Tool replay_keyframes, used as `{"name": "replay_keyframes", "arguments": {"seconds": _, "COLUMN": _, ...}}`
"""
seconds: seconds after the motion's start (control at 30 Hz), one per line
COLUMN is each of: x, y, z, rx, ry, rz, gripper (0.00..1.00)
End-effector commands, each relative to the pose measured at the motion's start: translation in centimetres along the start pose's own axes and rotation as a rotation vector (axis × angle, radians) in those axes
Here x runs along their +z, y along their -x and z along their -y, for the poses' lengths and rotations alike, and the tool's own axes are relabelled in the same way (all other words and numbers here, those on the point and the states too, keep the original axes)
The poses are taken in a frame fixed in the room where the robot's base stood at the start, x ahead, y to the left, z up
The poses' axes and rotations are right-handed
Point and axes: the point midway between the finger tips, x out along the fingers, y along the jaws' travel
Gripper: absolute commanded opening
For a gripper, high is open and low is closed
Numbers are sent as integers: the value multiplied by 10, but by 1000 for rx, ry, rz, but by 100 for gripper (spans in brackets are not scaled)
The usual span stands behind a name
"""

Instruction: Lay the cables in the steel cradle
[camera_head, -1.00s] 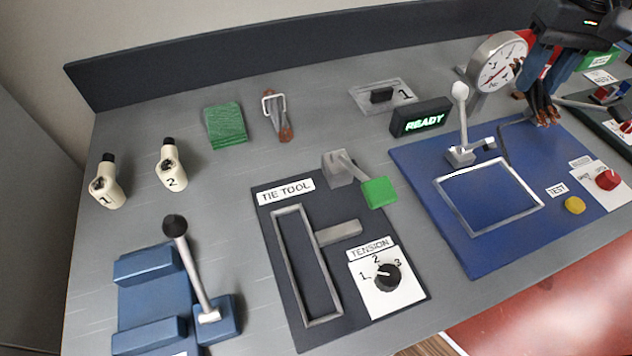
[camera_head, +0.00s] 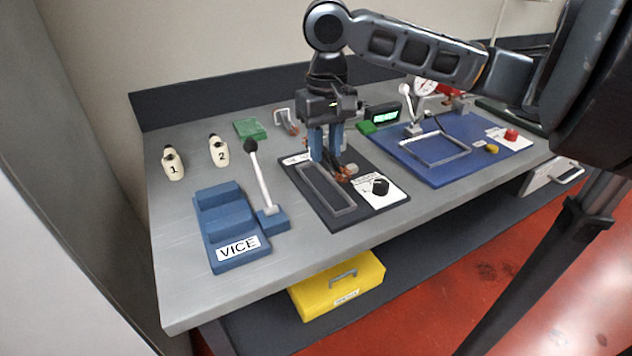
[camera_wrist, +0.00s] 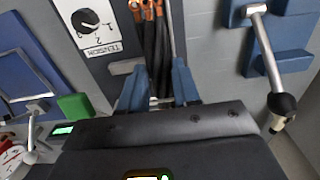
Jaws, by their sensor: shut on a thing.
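The cables (camera_wrist: 157,48) are a dark bundle with copper-coloured lugs (camera_head: 343,173) at one end. My gripper (camera_head: 328,153) is shut on the bundle, and its two blue fingers also show in the wrist view (camera_wrist: 159,90). The gripper points down over the dark tie tool plate (camera_head: 372,164). The steel cradle, which I take to be the long grey rectangular frame (camera_head: 314,192) on that plate, lies just below and beside the cables. The fingers hide its far end. I cannot tell whether the cables touch it.
The tension dial (camera_head: 380,187) is right of the frame. The blue vice (camera_head: 222,205) and its upright lever (camera_head: 262,182) stand to the left. A blue mat (camera_head: 440,175) with a light frame is to the right. Two white bottles (camera_head: 219,151) stand at the back left.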

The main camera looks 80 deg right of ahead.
Motion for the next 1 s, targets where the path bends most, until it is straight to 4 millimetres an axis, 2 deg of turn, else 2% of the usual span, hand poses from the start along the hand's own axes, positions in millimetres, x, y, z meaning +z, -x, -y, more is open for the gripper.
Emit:
{"name": "replay_keyframes", "arguments": {"seconds": 0.03, "x": 0, "y": -13, "z": 0, "rx": -1, "ry": 0, "rz": 2, "gripper": 0}}
{"name": "replay_keyframes", "arguments": {"seconds": 0.1, "x": 0, "y": -22, "z": 0, "rx": 0, "ry": 0, "rz": 1, "gripper": 0}}
{"name": "replay_keyframes", "arguments": {"seconds": 0.27, "x": 0, "y": -32, "z": 0, "rx": -1, "ry": 1, "rz": 0, "gripper": 0}}
{"name": "replay_keyframes", "arguments": {"seconds": 0.5, "x": 0, "y": -61, "z": 0, "rx": -1, "ry": 0, "rz": 1, "gripper": 0}}
{"name": "replay_keyframes", "arguments": {"seconds": 0.9, "x": 0, "y": -68, "z": 1, "rx": -1, "ry": 1, "rz": -1, "gripper": 0}}
{"name": "replay_keyframes", "arguments": {"seconds": 0.93, "x": 0, "y": -69, "z": 1, "rx": -1, "ry": 2, "rz": 0, "gripper": 32}}
{"name": "replay_keyframes", "arguments": {"seconds": 1.0, "x": 0, "y": -68, "z": 1, "rx": -1, "ry": 2, "rz": 0, "gripper": 39}}
